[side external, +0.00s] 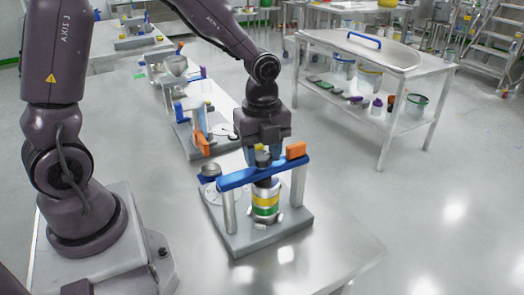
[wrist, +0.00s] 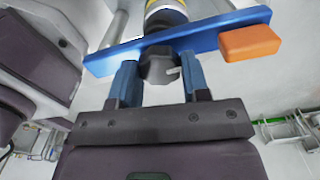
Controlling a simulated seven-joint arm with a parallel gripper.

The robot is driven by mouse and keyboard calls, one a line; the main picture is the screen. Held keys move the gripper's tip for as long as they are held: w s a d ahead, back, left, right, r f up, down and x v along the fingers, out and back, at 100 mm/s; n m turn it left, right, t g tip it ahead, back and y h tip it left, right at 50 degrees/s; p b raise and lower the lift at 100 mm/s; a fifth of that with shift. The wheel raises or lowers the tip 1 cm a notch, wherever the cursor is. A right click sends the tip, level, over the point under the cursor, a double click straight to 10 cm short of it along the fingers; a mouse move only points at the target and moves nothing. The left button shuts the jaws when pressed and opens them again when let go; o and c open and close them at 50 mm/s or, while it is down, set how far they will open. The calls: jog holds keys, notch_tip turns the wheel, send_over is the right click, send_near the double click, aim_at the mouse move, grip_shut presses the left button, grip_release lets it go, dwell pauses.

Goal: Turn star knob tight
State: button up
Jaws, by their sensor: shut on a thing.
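The dark grey star knob (wrist: 158,66) sits on top of the blue crossbar, at about its middle. In the wrist view my gripper's (wrist: 159,75) two blue fingers stand on either side of the knob and are shut on it. In the side view my gripper (side external: 263,149) points straight down over the knob (side external: 262,158), which is partly hidden there. The blue crossbar (side external: 235,180) spans two metal posts, with an orange block (side external: 296,150) at its right end. A cylinder with yellow and green bands (side external: 265,201) stands upright below the bar.
The fixture stands on a grey base plate (side external: 240,240) on a metal table (side external: 325,255). A round dark-topped part (side external: 210,170) is beside the left post. Another fixture with blue and orange parts (side external: 200,130) stands behind. The table in front is clear. A steel cart (side external: 375,60) is behind right.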

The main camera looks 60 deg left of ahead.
aim_at(262, 155)
jog(key=shift+m, duration=0.3)
jog(key=o, duration=0.9)
notch_tip(262, 155, up, 13)
dwell(0.3)
dwell(0.3)
